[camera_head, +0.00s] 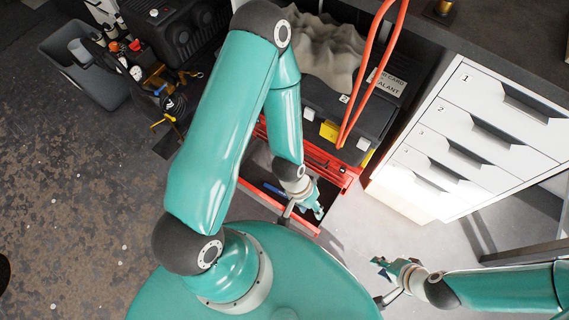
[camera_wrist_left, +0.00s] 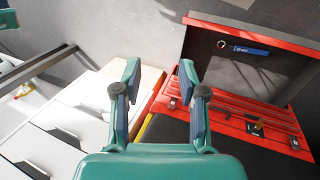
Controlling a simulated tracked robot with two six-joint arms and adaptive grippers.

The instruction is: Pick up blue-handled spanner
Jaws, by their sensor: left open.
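The blue-handled spanner (camera_wrist_left: 251,50) lies in the open red drawer (camera_wrist_left: 250,22), at the upper right of the left wrist view. Its ring end shows to the left of the handle. In the head view part of its blue handle (camera_head: 272,188) shows in the drawer, left of my wrist. My left gripper (camera_wrist_left: 160,78) is open and empty, with both fingers apart from the spanner. In the head view my left gripper (camera_head: 317,210) is over the drawer's right end. My right gripper (camera_head: 382,267) is low right, away from the drawer; its jaw opening is too small to judge.
The black toolbox (camera_head: 330,118) with a red cable stands behind the drawer. A white numbered drawer cabinet (camera_head: 470,140) is at the right. A red panel with tools (camera_wrist_left: 235,105) is right of my left fingers. A grey bin (camera_head: 75,65) stands far left.

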